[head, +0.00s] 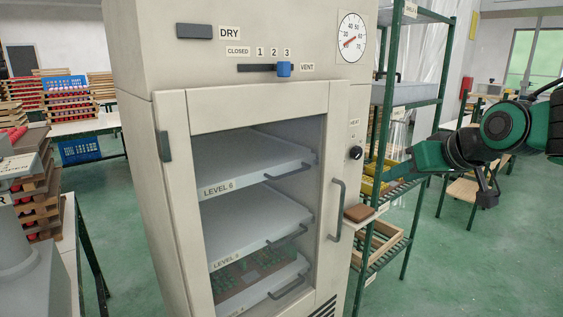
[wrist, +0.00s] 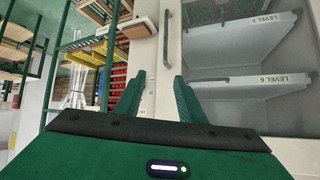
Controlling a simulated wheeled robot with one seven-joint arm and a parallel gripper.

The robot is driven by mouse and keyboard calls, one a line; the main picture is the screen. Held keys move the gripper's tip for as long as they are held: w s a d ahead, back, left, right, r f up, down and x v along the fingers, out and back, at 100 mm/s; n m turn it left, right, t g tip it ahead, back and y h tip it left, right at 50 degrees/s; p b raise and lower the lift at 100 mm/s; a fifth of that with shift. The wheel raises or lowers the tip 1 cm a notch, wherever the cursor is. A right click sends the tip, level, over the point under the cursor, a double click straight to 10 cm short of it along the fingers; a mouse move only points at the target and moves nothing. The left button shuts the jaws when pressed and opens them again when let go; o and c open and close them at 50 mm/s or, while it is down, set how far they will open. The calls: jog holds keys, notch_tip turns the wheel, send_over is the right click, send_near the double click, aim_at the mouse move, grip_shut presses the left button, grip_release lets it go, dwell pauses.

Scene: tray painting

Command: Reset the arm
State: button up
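My arm reaches in from the right in the head view. My gripper (head: 392,172) is in front of the green shelf rack, right of the drying cabinet (head: 135,150). In the wrist view my gripper (wrist: 158,82) shows two green fingers standing apart with nothing between them. It is open and empty, and no contact shows. The cabinet's glass door looks shut, with a grey handle (head: 336,210) on its right side; the handle also shows upside down in the wrist view (wrist: 165,38).
Behind the glass sit trays labelled LEVEL 6 (head: 255,163) and LEVEL 5 (head: 255,222). A blue slider (head: 284,69) stands under 3; a HEAT knob (head: 355,153) is below a dial (head: 351,38). A brown block (head: 360,213) lies beside the cabinet. Green floor (head: 480,265) is clear at the lower right.

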jog(key=s+d+f+m+g+h, duration=0.3)
jog(key=s+d+f+m+g, duration=0.25)
jog(key=s+d+f, duration=0.7)
jog(key=s+d+f+m+g, duration=0.1)
jog(key=s+f+g, duration=0.4)
jog(key=s, duration=1.1)
jog(key=shift+s+f+m+y, duration=0.3)
jog(key=shift+s+f+m, duration=0.05)
jog(key=shift+f+m, duration=0.55)
jog(key=shift+w+f, duration=0.25)
jog(key=shift+w, duration=0.45)
jog(key=shift+s, duration=0.1)
jog(key=shift+c, duration=0.6)
